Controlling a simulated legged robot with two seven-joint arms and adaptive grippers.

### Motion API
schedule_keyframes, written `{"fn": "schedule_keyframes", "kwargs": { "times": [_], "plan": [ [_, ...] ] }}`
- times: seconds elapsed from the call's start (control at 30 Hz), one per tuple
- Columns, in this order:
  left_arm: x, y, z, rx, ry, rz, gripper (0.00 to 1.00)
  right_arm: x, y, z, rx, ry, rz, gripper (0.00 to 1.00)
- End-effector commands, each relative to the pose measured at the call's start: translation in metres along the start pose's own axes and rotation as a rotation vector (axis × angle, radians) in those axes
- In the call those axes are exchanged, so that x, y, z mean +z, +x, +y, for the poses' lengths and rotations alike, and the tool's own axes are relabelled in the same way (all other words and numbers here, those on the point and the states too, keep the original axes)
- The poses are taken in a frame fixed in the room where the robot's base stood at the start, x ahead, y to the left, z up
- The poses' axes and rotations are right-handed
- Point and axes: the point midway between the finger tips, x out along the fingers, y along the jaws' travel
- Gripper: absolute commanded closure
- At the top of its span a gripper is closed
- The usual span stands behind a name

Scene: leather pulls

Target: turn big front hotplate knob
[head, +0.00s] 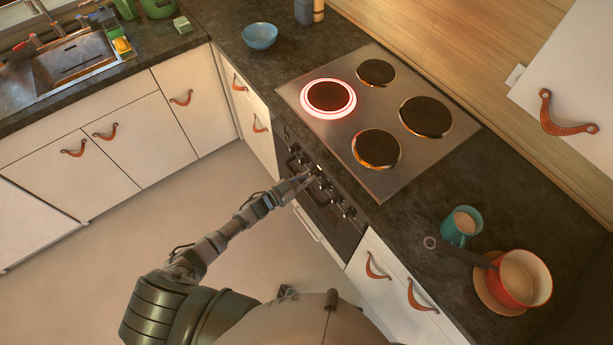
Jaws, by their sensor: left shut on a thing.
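The stove (330,143) has a steel top with several round hotplates. The big front hotplate (328,98), at the left of the top, has a glowing red and white ring around it. A row of dark control knobs (347,211) runs along the stove's front panel. My left gripper (313,176) reaches this panel near the middle of the row and is shut on a knob there. Its fingers mostly hide that knob, so its angle cannot be told. My right gripper is out of view.
A blue bowl (260,36) stands on the counter at the back left. At the right are a teal mug (461,225) and a red pot (524,279) on a round board (490,293). White cabinets with leather pulls flank the stove. The floor is clear.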

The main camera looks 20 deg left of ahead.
Motion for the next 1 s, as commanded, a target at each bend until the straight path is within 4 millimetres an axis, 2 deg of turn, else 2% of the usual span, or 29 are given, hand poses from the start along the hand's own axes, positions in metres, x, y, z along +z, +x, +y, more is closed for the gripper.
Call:
{"fn": "schedule_keyframes", "kwargs": {
  "times": [0.3,0.8,0.83,0.9,1.0],
  "plan": [
    [-0.0006,0.0001,-0.0007,0.0,-0.102,0.0,1.0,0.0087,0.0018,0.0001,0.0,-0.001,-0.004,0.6],
    [-0.0009,0.0003,-0.0015,-0.002,-0.12,0.001,1.0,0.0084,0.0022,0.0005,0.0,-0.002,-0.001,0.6],
    [-0.0009,0.0004,-0.0016,-0.002,-0.119,0.001,0.82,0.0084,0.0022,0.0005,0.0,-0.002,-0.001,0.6],
    [-0.001,0.0004,-0.0015,-0.002,-0.119,0.001,0.64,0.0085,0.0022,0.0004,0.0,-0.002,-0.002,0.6],
    [-0.0009,0.0003,-0.0012,-0.002,-0.118,0.001,0.61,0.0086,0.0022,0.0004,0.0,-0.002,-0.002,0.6]
  ]
}}
